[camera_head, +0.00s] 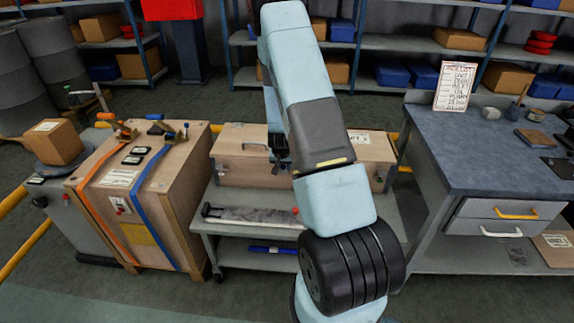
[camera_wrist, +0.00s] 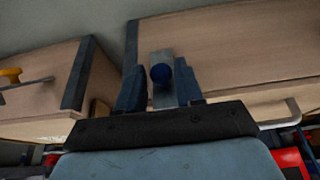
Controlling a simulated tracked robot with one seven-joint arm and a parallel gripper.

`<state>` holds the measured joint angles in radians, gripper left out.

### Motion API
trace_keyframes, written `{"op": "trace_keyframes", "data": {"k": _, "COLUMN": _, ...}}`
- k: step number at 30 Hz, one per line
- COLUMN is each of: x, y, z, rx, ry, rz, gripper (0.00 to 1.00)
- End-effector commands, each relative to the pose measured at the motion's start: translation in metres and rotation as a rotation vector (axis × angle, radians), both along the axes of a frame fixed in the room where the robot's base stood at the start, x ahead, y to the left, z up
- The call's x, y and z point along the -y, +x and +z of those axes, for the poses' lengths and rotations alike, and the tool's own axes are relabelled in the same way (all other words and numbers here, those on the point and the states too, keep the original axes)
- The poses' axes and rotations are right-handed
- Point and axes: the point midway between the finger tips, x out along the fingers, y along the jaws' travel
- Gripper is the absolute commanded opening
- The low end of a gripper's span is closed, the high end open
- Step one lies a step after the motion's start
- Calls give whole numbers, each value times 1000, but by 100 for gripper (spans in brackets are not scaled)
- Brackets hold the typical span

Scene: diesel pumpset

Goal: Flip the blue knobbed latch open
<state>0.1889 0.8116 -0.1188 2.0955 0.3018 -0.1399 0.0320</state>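The latch shows in the wrist view as a grey metal plate with a round blue knob (camera_wrist: 161,74), against the wooden chest (camera_wrist: 235,50). My gripper (camera_wrist: 161,88) has one dark blue finger on each side of the knob and plate. The fingers are apart, with the knob visible between them; I cannot tell whether they touch the plate. In the head view my gripper (camera_head: 279,150) is at the front of the long wooden chest (camera_head: 238,158) on the grey cart. My arm hides the middle of the chest and the latch there.
A strapped wooden crate (camera_head: 150,200) stands left of the cart (camera_head: 220,226). A metal bar (camera_head: 250,215) lies on the cart in front of the chest. A workbench (camera_head: 490,150) with drawers is on the right. Shelves line the back.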

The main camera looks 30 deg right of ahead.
Motion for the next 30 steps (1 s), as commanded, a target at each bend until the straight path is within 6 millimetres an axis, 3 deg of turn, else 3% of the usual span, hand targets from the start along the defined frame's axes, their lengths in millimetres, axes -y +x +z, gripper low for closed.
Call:
{"op": "trace_keyframes", "data": {"k": 11, "x": 1, "y": 0, "z": 0, "rx": 0, "ry": 0, "rz": -1, "gripper": 0}}
{"op": "trace_keyframes", "data": {"k": 19, "x": 1, "y": 0, "z": 0, "rx": 0, "ry": 0, "rz": -1, "gripper": 0}}
{"op": "trace_keyframes", "data": {"k": 20, "x": 34, "y": -2, "z": 0, "rx": 2, "ry": 0, "rz": -17, "gripper": 0}}
{"op": "trace_keyframes", "data": {"k": 22, "x": 14, "y": -1, "z": 0, "rx": 2, "ry": -3, "rz": -4, "gripper": 0}}
{"op": "trace_keyframes", "data": {"k": 30, "x": 12, "y": 5, "z": -1, "rx": 23, "ry": -20, "rz": -19, "gripper": 0}}
